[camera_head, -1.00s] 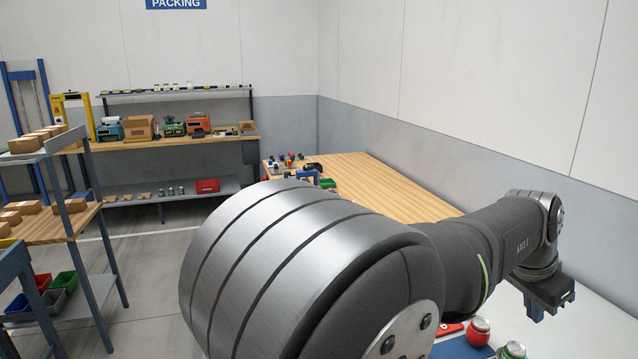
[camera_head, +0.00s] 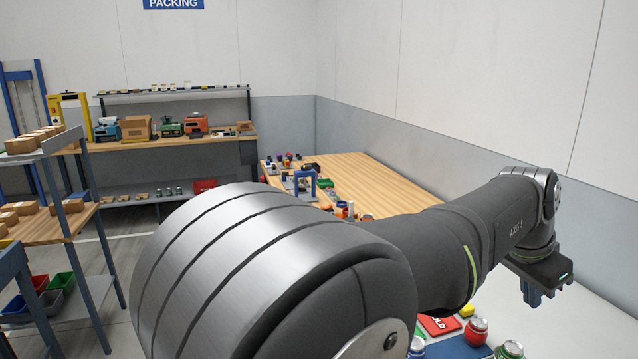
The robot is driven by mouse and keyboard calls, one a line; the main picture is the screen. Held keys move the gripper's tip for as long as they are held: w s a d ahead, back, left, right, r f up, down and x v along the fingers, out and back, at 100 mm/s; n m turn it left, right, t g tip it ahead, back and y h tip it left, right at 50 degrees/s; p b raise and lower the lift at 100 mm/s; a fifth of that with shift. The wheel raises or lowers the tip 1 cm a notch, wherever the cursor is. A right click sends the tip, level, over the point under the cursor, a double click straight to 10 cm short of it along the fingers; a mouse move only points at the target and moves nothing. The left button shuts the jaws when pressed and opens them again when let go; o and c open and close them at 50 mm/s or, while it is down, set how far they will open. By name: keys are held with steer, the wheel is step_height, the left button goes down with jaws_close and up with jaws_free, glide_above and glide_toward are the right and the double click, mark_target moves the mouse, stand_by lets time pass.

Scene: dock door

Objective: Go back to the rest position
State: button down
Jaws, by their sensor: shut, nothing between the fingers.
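My gripper (camera_head: 536,299) hangs at the right end of my arm, pointing down above the white surface (camera_head: 597,317). Its short dark-blue fingers are shut with nothing between them. It is clear of the cans below. My arm crosses the lower half of the view and hides much of the area behind it.
A wooden bench (camera_head: 375,180) with small items stands behind my arm. Shelving with cartons (camera_head: 18,146) is at left.

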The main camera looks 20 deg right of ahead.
steer(key=c, duration=2.2)
jaws_free()
steer(key=c, duration=1.8)
jaws_free()
steer(key=shift+w+r, duration=0.15)
steer(key=shift+w, duration=0.1)
steer(key=o, duration=1.4)
steer(key=w+r, duration=0.2)
steer(key=w, duration=0.4)
steer(key=shift+w+a+r, duration=0.15)
steer(key=shift+w+a, duration=0.15)
steer(key=shift+a, duration=0.1)
steer(key=o, duration=0.4)
steer(key=shift+w+d+f, duration=0.1)
steer(key=shift+f, duration=0.2)
steer(key=x, duration=0.9)
steer(key=v, duration=1)
